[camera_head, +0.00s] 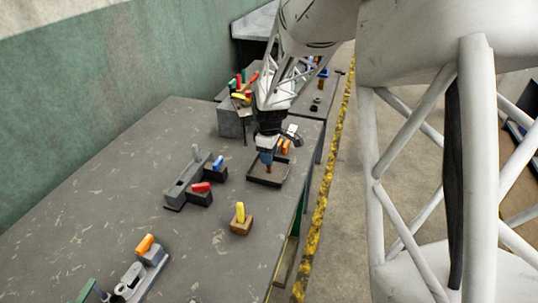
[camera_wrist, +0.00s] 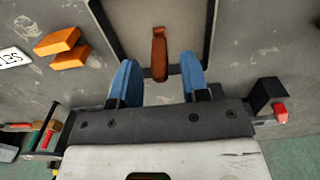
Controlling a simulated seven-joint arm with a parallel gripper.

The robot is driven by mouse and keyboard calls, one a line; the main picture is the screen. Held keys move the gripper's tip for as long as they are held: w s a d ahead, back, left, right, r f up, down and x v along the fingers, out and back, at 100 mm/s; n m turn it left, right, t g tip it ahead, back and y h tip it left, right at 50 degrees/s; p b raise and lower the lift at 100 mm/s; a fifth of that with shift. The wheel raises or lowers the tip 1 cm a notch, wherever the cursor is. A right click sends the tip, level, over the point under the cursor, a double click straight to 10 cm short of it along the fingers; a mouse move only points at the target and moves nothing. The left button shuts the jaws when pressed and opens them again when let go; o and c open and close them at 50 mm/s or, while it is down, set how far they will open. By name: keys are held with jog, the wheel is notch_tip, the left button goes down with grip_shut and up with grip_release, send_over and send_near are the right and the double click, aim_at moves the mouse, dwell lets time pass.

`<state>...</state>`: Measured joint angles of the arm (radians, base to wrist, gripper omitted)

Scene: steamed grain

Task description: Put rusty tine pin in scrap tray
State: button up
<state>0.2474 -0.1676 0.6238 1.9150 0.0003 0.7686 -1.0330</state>
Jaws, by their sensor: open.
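The rusty tine pin (camera_wrist: 160,55) is a reddish-brown piece inside the dark-rimmed scrap tray (camera_wrist: 104,36) in the wrist view. In the head view the pin (camera_head: 268,169) shows just below my gripper (camera_head: 267,157), over the tray (camera_head: 263,184).
Two orange blocks (camera_wrist: 57,45) and a white label (camera_wrist: 12,57) lie beside the tray. Left of it stand a grey fixture (camera_head: 184,183) and a red-topped block (camera_head: 201,190). A wooden block with a yellow pin (camera_head: 240,222) is nearer. The table's right edge is close to the tray.

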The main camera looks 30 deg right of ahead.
notch_tip(320, 180, up, 12)
dwell(0.6)
jog(key=shift+f, duration=0.1)
dwell(0.4)
jog(key=s+a+r+m+t, duration=0.1)
jog(key=s+a+r+m, duration=0.1)
jog(key=s, duration=0.7)
jog(key=s+a+r+m, duration=0.3)
jog(key=s+a, duration=0.4)
jog(key=s, duration=0.3)
jog(key=s+a+r+m+t, duration=0.1)
jog(key=s+a+m, duration=0.3)
jog(key=s, duration=0.6)
jog(key=shift+s+a+r+t, duration=0.15)
jog(key=shift+a+r+t, duration=0.15)
jog(key=shift+a+r, duration=0.4)
